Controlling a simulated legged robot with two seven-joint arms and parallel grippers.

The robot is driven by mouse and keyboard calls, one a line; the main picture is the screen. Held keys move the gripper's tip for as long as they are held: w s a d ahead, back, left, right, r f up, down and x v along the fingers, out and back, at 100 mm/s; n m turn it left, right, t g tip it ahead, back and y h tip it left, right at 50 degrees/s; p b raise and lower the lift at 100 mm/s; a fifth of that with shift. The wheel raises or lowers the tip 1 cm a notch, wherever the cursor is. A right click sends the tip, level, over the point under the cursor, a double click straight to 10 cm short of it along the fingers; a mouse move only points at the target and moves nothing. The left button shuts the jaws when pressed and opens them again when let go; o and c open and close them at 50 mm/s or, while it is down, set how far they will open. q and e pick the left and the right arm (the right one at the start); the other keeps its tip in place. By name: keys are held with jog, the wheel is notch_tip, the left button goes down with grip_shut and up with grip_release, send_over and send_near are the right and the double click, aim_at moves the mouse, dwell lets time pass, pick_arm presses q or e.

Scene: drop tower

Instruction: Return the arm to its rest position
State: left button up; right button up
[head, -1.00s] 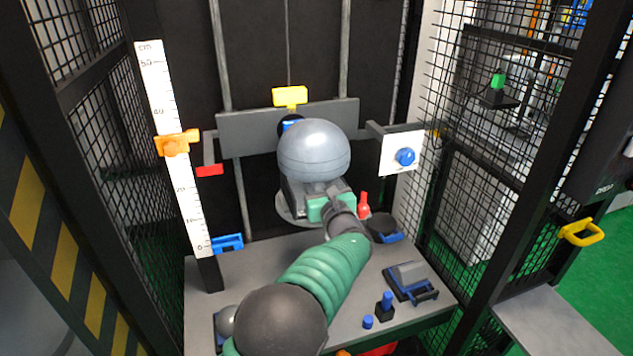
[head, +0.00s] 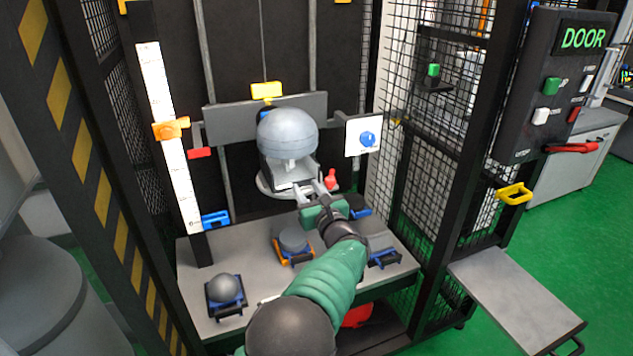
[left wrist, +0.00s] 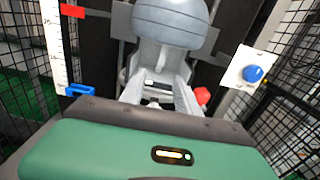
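My left arm (head: 318,285), with its green sleeve, reaches from the bottom of the head view into the drop tower. My left gripper (head: 312,190) is in front of the grey helmet-like dome (head: 287,132) and a little below it. Its two fingers look apart with nothing between them. In the left wrist view the fingers (left wrist: 160,98) point toward the mount under the dome (left wrist: 170,20). The dome sits on a grey mount (head: 290,172) above a round base. My right gripper is not in view.
A white scale (head: 165,110) with an orange slider (head: 171,129) stands left. A blue knob (head: 368,139) is on a white plate at right. The bench (head: 195,258) holds a ball holder (head: 225,290) and other fixtures. Mesh walls flank the bay; a DOOR panel (head: 560,80) and side shelf (head: 515,295) are right.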

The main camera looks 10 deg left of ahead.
pick_arm(q)
jog(key=s+a+f+n+g+h, duration=0.1)
jog(key=s+a+f+n+g, duration=0.3)
jog(key=s+f+n, duration=0.3)
jog(key=s+a+f+n+g+h, duration=0.2)
jog(key=s+a+f+n+g, duration=0.3)
jog(key=s, duration=0.4)
jog(key=s+d+f+n+g+h, duration=0.1)
jog(key=s+d+f+n+h, duration=0.15)
jog(key=s+n, duration=0.45)
jog(key=s+d+f+n+g+h, duration=0.15)
jog(key=s+d+f+n, duration=0.25)
jog(key=s, duration=0.6)
jog(key=s+d+f+n+h, duration=0.3)
jog(key=s+n, duration=0.3)
jog(key=s, duration=0.2)
notch_tip(320, 180, up, 25)
jog(key=p, duration=2.4)
jog(key=shift+w+p, duration=0.25)
jog(key=shift+p, duration=0.1)
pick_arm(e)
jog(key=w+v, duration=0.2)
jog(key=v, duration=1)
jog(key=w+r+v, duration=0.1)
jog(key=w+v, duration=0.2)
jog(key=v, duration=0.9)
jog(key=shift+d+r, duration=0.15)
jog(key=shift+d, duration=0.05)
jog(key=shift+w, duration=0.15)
